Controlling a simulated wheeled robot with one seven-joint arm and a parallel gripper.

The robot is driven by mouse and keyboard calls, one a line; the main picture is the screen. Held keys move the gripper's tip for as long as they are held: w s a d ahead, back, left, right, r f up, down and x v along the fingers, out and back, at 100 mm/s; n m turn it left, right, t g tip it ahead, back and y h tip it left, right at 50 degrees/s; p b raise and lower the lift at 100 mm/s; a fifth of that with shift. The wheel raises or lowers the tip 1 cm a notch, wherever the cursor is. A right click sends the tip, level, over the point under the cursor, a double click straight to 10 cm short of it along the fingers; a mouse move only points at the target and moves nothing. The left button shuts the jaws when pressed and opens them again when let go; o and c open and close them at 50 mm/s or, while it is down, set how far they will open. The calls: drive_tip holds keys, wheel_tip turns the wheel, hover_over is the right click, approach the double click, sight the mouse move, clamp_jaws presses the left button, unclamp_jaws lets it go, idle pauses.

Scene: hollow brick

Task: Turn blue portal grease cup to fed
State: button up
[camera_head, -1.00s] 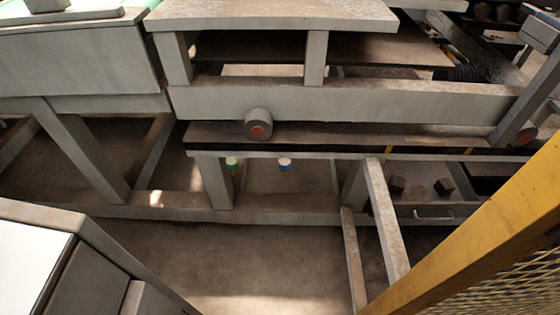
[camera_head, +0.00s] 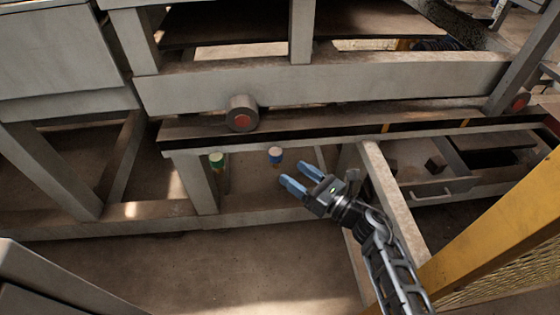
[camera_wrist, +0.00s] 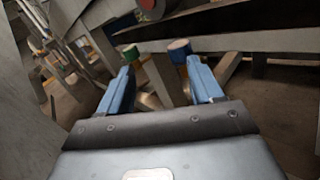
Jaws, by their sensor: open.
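The blue grease cup (camera_head: 275,157) hangs under the long beam's edge in the head view, with a pale pinkish top and a blue side. In the wrist view the blue cup (camera_wrist: 180,51) appears ahead, between the fingers and nearer the right one. My gripper (camera_head: 294,174) is open and empty, just right of and slightly below the blue cup in the head view, its blue fingers pointing toward it. They look apart from it. In the wrist view my gripper (camera_wrist: 160,78) has its fingers spread wide. The cup's turn setting cannot be read.
A green cup (camera_head: 216,161) with a pale top hangs left of the blue one, beside a grey leg (camera_head: 195,182). A roller with a red centre (camera_head: 242,114) sits above. A yellow mesh guard (camera_head: 490,230) stands at the right. Open floor lies below.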

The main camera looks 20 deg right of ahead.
sight(281, 158)
drive_tip(key=w+n, duration=0.1)
drive_tip(key=w, duration=0.2)
drive_tip(key=w+f+b, duration=0.1)
drive_tip(key=w, duration=0.2)
drive_tip(key=w+a+n+g, duration=0.1)
drive_tip(key=w, duration=0.2)
drive_tip(key=shift+f+n, duration=0.15)
drive_tip(key=shift+n, duration=0.15)
drive_tip(key=shift+s, duration=0.1)
drive_tip(key=c, duration=1.1)
